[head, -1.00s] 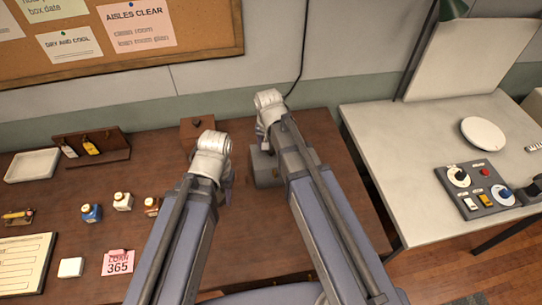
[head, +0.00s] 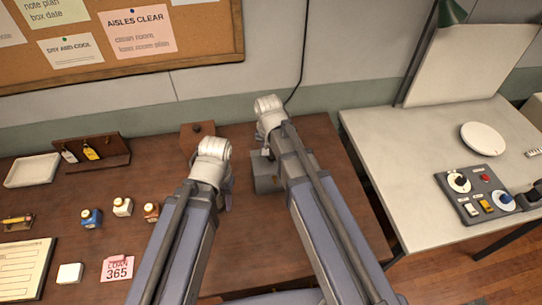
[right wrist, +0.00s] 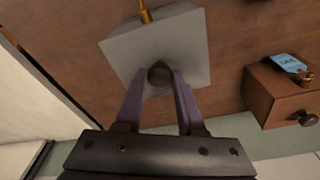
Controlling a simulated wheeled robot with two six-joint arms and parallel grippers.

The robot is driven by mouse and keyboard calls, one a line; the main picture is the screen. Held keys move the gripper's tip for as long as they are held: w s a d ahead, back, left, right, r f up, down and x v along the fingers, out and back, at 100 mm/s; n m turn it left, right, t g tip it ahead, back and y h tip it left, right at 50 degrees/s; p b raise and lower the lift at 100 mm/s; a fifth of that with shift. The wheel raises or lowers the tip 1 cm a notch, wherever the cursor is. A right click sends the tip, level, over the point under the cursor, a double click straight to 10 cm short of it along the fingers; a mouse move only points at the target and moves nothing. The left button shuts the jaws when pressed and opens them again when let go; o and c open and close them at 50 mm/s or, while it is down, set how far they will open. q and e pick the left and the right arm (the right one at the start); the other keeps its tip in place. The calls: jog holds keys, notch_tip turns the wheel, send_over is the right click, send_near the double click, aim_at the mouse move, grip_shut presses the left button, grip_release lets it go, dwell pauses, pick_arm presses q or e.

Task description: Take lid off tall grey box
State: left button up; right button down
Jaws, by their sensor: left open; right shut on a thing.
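The grey box (head: 268,184) stands near the back right of the brown desk, partly hidden by my right arm. In the right wrist view its flat grey lid (right wrist: 185,45) fills the upper middle, with a dark round knob (right wrist: 160,72). My right gripper (right wrist: 160,80) is shut on this knob from both sides. Whether the lid is raised off the box I cannot tell. A brass piece (right wrist: 145,12) shows at the lid's far edge. My left gripper (head: 226,192) is open, left of the grey box; its fingers are mostly hidden behind my own wrist.
A wooden box (head: 195,132) with a dark knob stands left of the grey box. Several small bottles (head: 122,207), a tag rack (head: 95,153) and a white tray (head: 32,170) occupy the desk's left. A white table (head: 400,150) stands to the right.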

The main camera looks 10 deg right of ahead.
notch_tip(320, 180, up, 10)
jog(key=p, duration=0.9)
jog(key=shift+p, duration=0.4)
